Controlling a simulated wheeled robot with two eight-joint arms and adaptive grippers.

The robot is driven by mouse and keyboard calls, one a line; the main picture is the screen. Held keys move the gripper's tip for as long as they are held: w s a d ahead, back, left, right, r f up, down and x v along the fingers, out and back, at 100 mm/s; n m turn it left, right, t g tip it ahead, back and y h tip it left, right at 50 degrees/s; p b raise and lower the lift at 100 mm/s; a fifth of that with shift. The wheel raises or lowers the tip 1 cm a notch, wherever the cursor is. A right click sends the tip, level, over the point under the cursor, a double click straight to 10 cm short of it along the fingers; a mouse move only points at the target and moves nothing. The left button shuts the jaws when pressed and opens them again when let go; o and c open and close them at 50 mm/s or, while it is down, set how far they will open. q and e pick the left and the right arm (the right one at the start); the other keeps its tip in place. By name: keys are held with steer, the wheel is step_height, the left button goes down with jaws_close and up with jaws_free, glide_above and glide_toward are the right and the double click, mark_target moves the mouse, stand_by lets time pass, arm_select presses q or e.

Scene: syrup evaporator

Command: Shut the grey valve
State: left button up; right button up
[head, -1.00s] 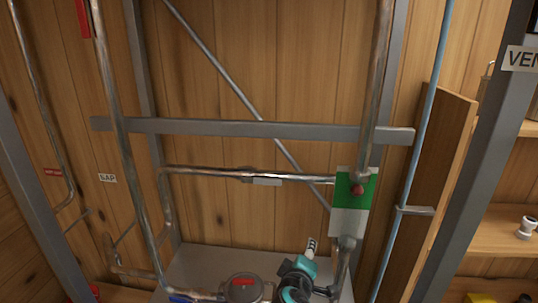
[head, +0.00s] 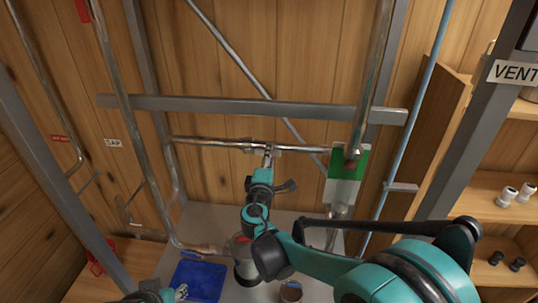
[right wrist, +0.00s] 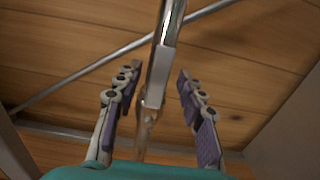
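The grey valve's flat handle (right wrist: 158,78) lies along a metal pipe in the right wrist view. In the head view, the valve is on the upper horizontal pipe (head: 205,142), mostly hidden behind my right gripper (head: 267,152). My right gripper is open, its purple-padded fingers apart on either side of the pipe and handle in the right wrist view (right wrist: 152,105). I see no clear contact. My left gripper (head: 180,292) shows only in part at the bottom of the head view; its opening is unclear.
A red knob (head: 351,164) sits by a green and white plate (head: 345,185) right of my right gripper. A grey crossbar (head: 240,105) runs above the pipe. A blue tray (head: 205,276) is below left. Shelves (head: 508,210) stand at the right.

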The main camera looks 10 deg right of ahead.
steer(key=shift+w, duration=0.15)
jaws_close()
steer(key=shift+r, duration=0.1)
steer(key=w+a+r+n+b, duration=0.2)
steer(key=a+r+n, duration=0.5)
steer(key=n, duration=1.1)
steer(key=shift+r, duration=0.15)
stand_by(0.3)
